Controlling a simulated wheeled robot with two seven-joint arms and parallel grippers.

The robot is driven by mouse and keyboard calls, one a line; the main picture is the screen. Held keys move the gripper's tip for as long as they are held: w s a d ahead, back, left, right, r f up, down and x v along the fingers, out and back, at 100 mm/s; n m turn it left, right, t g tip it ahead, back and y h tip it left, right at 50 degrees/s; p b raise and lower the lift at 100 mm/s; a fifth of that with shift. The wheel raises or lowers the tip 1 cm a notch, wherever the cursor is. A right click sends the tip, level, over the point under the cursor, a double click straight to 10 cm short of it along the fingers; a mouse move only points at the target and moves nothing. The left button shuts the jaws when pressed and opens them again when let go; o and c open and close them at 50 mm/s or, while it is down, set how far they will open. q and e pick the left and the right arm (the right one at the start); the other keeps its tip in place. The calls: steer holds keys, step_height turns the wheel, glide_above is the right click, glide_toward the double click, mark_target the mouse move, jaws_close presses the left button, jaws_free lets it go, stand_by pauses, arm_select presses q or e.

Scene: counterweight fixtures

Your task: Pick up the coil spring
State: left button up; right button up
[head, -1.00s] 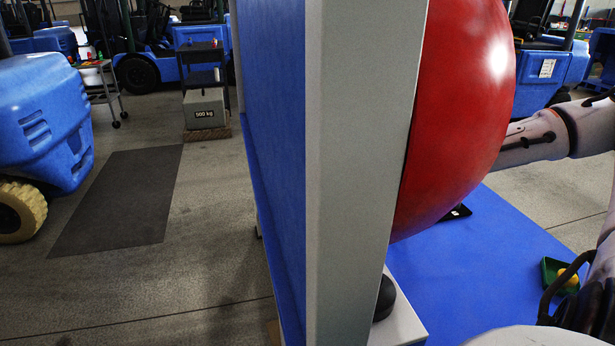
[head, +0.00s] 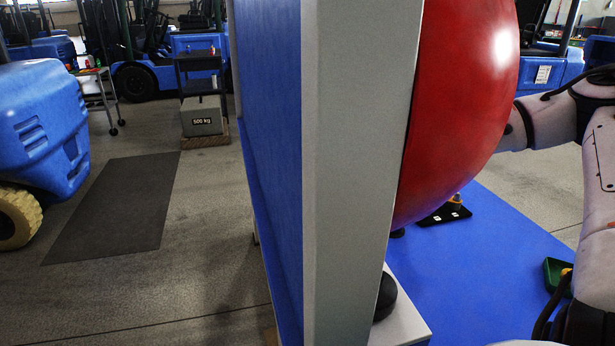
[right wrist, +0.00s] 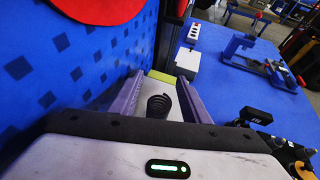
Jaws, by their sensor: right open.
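The coil spring (right wrist: 160,107) is dark and shows in the right wrist view on a whitish surface. It appears between the two fingers of my right gripper (right wrist: 160,92), which is open, with visible room on both sides. I cannot tell how far the spring is beyond the fingertips. In the head view my right arm comes in from the right, and its hand is hidden behind a big red rounded body (head: 462,105). The spring is not visible in the head view. My left gripper is not in view.
A grey post (head: 352,170) and blue panel (head: 272,130) block the middle of the head view. A blue mat (head: 480,265) holds a black holder (head: 445,214) and a green tray (head: 555,273). A blue dotted wall (right wrist: 60,80) stands left of the gripper.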

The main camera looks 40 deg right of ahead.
steer(key=c, duration=1.1)
steer(key=shift+o, duration=0.2)
steer(key=shift+r, duration=0.15)
steer(key=shift+d+r, duration=0.1)
steer(key=shift+r, duration=0.1)
step_height(320, 180, up, 7)
steer(key=p, duration=0.2)
steer(key=s+d, duration=0.4)
steer(key=d, duration=0.4)
steer(key=s+d+b, duration=0.1)
steer(key=s+d, duration=0.4)
steer(key=d, duration=0.4)
steer(key=shift+s+f+b, duration=0.25)
steer(key=shift+f+b, duration=0.05)
steer(key=shift+f, duration=0.05)
